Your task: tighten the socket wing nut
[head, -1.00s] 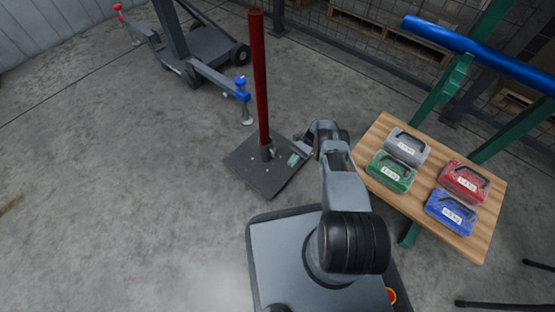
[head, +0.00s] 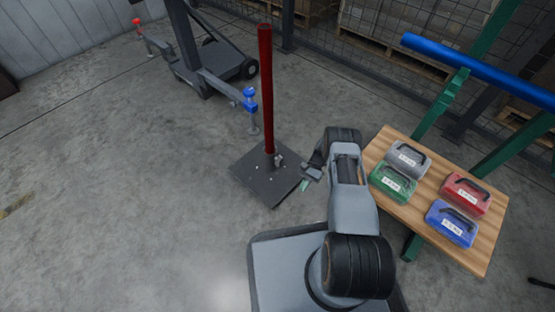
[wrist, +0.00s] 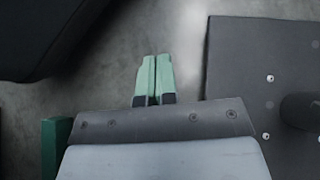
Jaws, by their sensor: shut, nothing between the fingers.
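A red pole (head: 265,90) stands upright in a short dark socket (head: 269,151) on a dark square base plate (head: 262,182). A small grey wing nut (head: 279,160) shows at the socket's right side. My gripper (head: 304,186) is near the plate's right edge, apart from the wing nut. In the wrist view my gripper's green fingers (wrist: 154,70) are together and empty, pointing at bare floor. The bolted plate (wrist: 235,70) lies to their right there, with the socket (wrist: 302,110) at the right edge. The wing nut cannot be made out in the wrist view.
A wooden table (head: 400,216) on the right holds grey (head: 408,159), green (head: 393,184), red (head: 466,193) and blue (head: 451,223) cases. A blue bar (head: 480,70) crosses above it. A wheeled grey frame (head: 215,65) stands behind the pole. The floor left is clear.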

